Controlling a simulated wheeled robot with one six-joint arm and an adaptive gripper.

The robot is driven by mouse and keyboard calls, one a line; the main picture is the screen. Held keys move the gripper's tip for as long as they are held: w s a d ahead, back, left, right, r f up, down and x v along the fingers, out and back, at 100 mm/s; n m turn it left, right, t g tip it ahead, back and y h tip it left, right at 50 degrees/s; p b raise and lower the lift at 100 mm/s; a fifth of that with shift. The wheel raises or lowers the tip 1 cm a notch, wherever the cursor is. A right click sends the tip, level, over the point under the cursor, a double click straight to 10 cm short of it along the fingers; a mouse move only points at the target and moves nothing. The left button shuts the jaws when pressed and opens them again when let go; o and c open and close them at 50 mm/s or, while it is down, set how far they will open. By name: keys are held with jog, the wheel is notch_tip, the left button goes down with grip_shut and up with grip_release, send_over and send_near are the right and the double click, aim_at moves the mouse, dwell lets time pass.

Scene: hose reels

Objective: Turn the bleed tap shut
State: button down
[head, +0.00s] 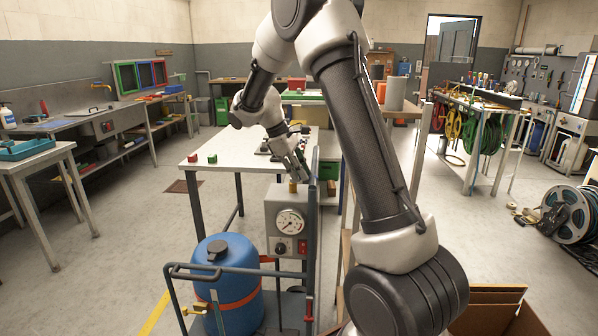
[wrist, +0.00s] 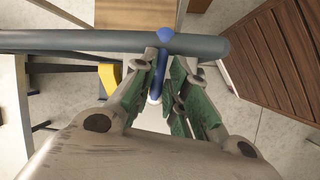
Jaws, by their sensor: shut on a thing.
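In the wrist view, a blue tap lever (wrist: 161,68) runs down from a blue knob on a grey pipe and passes between my fingers. I take it to be the bleed tap. My gripper (wrist: 168,78) is shut on this lever, with green pads on both sides of it. The lower end of the lever is partly hidden between the fingers. In the head view my gripper (head: 301,170) is beside a dark upright post (head: 312,205), just above a grey gauge box (head: 288,222). I cannot make out the blue lever there.
A blue tank (head: 228,275) with an orange strap stands on a cart with a dark rail (head: 215,268). A white table (head: 225,165) with small red and green blocks is behind. A hose reel (head: 572,215) lies at the right. Open floor is at the left.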

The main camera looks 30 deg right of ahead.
jog(key=m, duration=0.1)
jog(key=m+g, duration=0.1)
jog(key=m, duration=0.2)
jog(key=shift+w+a+r+m+y, duration=0.1)
jog(key=shift+a+r+m+y, duration=0.1)
jog(key=shift+r+m+y, duration=0.15)
jog(key=shift+f, duration=0.1)
jog(key=c, duration=1.5)
grip_release()
jog(key=shift+d, duration=0.15)
jog(key=shift+o, duration=0.2)
jog(key=shift+f+g, duration=0.1)
jog(key=shift+g, duration=0.2)
jog(key=shift+f, duration=0.1)
jog(key=v, duration=1.2)
jog(key=shift+o, duration=0.4)
